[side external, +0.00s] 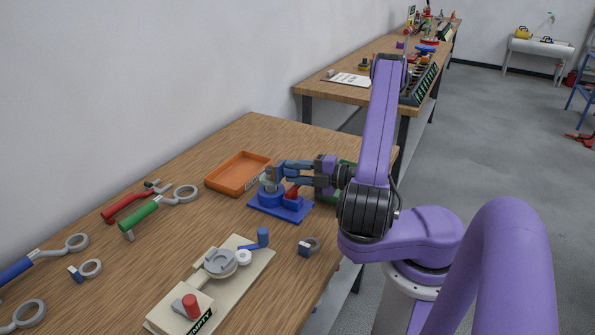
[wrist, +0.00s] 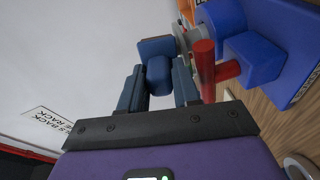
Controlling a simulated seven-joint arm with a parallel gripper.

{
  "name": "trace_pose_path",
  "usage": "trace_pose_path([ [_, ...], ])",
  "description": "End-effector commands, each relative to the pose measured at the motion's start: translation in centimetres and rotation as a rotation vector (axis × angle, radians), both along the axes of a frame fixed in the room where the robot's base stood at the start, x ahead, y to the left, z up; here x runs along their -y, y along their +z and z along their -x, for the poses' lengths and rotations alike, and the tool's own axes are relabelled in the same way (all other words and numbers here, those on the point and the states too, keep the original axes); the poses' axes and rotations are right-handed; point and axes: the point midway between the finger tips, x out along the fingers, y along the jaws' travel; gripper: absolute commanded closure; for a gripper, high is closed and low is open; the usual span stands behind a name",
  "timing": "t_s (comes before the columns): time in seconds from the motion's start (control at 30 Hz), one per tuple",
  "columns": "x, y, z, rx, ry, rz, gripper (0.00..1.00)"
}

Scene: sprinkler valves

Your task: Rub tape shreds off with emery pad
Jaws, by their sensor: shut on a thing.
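My gripper (wrist: 159,86) is shut on a dark blue block with a wider flat head, which looks like the emery pad (wrist: 156,47). In the side external view my gripper (side external: 285,172) reaches left over the blue valve stand (side external: 283,211). The stand carries a grey valve part (side external: 267,185) and a red handle (side external: 292,192). In the wrist view the red handle (wrist: 205,72) and blue stand (wrist: 250,58) are right of the pad. The pad's head is close to the grey part (wrist: 183,38); I cannot tell whether they touch. I cannot make out tape shreds.
An orange tray (side external: 238,174) lies behind the stand. A beige plate with a grey valve and red knob (side external: 220,265) is in front. Ring-ended tools with red, green (side external: 155,212) and blue handles lie left.

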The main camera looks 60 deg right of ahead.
Motion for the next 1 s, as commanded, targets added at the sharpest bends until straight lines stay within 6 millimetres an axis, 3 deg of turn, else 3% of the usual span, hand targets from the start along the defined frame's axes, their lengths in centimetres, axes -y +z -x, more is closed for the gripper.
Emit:
trace_pose_path([
  [0.2,-1.5,0.0,-0.1,0.000,0.013,-0.004,1.00],
  [0.53,-1.9,0.0,-0.2,0.000,0.019,-0.004,1.00],
  [1.0,0.3,0.0,-0.1,0.000,0.010,0.000,1.00],
])
